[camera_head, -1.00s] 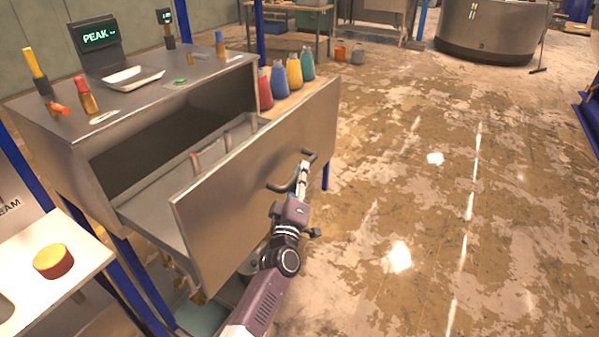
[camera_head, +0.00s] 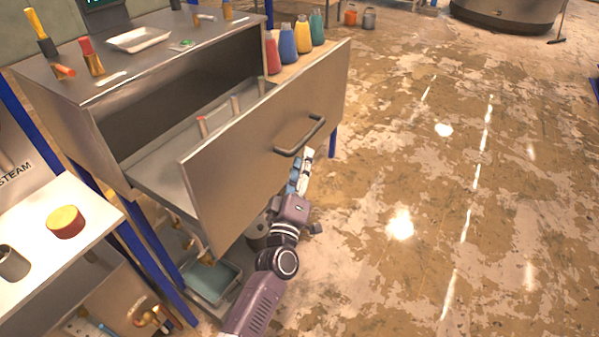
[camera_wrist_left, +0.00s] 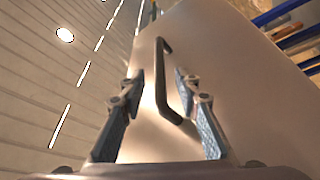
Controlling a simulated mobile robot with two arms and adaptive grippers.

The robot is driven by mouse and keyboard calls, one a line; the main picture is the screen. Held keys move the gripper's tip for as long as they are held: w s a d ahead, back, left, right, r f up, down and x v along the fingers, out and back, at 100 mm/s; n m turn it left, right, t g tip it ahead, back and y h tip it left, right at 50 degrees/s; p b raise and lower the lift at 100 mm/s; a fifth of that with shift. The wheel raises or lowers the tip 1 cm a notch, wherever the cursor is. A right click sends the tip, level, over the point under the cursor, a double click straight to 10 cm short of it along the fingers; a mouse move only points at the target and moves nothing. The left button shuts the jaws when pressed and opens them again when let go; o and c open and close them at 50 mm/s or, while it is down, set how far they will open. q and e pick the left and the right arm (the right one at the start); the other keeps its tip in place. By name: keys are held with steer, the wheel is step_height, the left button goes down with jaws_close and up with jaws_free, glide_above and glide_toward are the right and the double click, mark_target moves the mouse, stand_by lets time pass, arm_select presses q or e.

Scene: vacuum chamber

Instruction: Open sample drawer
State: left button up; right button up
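The sample drawer (camera_head: 225,195) is pulled well out of the steel cabinet (camera_head: 98,125), with its tray interior and several upright tubes (camera_head: 235,106) showing. Its dark bar handle (camera_head: 300,136) is on the outer face. My left gripper (camera_head: 304,166) is just below and in front of the handle in the head view. In the left wrist view its two fingers (camera_wrist_left: 158,88) are spread apart, with the handle (camera_wrist_left: 163,80) ahead and between them, apparently not clasped. My right gripper is not in view.
Colored bottles (camera_head: 288,45) stand behind the drawer's far end. A white shelf (camera_head: 85,205) with a red-and-yellow cylinder (camera_head: 66,221) is at the left. A basin (camera_head: 212,280) sits low beneath the drawer. The floor to the right is clear.

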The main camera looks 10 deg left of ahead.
arm_select(q)
steer(key=v, duration=0.3)
steer(key=shift+s, duration=0.25)
steer(key=s+d+f+m+g+h, duration=0.1)
steer(key=s+f+m+g, duration=0.2)
steer(key=f, duration=0.9)
steer(key=s+d+f+m+g+h, duration=0.1)
steer(key=s+f+m+g, duration=0.2)
steer(key=f, duration=0.9)
steer(key=s+a+f+m+g, duration=0.1)
steer(key=s+f+g, duration=0.1)
steer(key=s+f, duration=0.5)
steer(key=s+a+f+m+g, duration=0.15)
steer(key=s+f, duration=0.25)
steer(key=f, duration=0.5)
steer(key=s+a+f+m+g, duration=0.1)
steer(key=s+a+f+g, duration=0.2)
steer(key=s, duration=0.9)
steer(key=s+a+f+m+g+y, duration=0.1)
steer(key=s+a+f+m+g, duration=0.1)
steer(key=s+f, duration=0.7)
steer(key=s+a+f+m+g+y, duration=0.1)
steer(key=s+a+f+g, duration=0.4)
steer(key=s, duration=1.1)
steer(key=shift+a+f+m, duration=0.6)
steer(key=shift+f+m, duration=0.15)
steer(key=shift+f, duration=0.15)
